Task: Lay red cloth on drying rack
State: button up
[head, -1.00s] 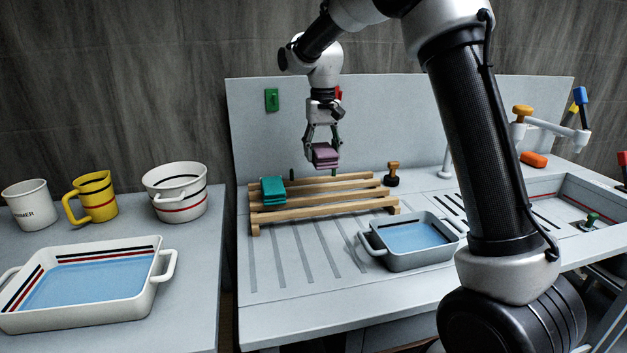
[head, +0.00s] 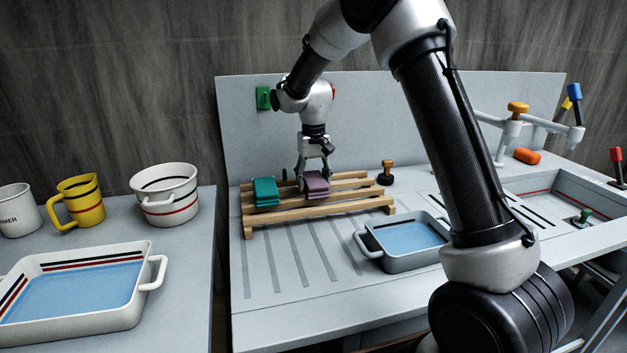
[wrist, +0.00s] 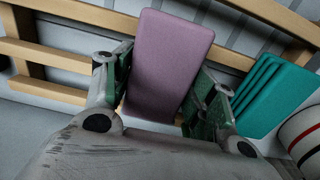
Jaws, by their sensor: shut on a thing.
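A folded mauve cloth (head: 317,188) is between my gripper's fingers, low at the slats of the wooden drying rack (head: 320,210). It looks mauve rather than plain red. My gripper (head: 315,172) points down and is shut on the cloth. In the wrist view the cloth (wrist: 168,55) stands out between the two green-padded fingers, with rack slats (wrist: 45,55) behind it. Whether its underside touches the slats cannot be told. A folded teal cloth (head: 266,193) lies on the rack just left of it, and it also shows in the wrist view (wrist: 275,95).
A grey basin (head: 380,252) of water stands front right of the rack. A brown-topped stopper (head: 386,172) is close to the rack's right end. A striped white pot (head: 165,203), a yellow jug (head: 80,210) and a white dish (head: 140,315) are on the left counter.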

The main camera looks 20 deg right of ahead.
aim_at(314, 177)
jog(key=o, duration=0.9)
jog(key=shift+f, duration=0.1)
notch_tip(314, 177, up, 12)
jog(key=s+d+r, duration=0.4)
jog(key=s+r, duration=0.1)
jog(key=s, duration=0.1)
jog(key=s+d+r+t, duration=0.2)
jog(key=s+d, duration=0.2)
jog(key=s, duration=0.5)
jog(key=s+d+r+t, duration=0.1)
jog(key=s+d, duration=0.3)
jog(key=s, duration=0.6)
jog(key=shift+t, duration=0.7)
jog(key=s+d+f, duration=0.1)
jog(key=s, duration=0.2)
jog(key=s+d+f, duration=0.1)
jog(key=s+f, duration=0.1)
jog(key=s, duration=0.2)
jog(key=s+d+f, duration=0.1)
jog(key=s, duration=0.3)
jog(key=shift+s+f, duration=0.25)
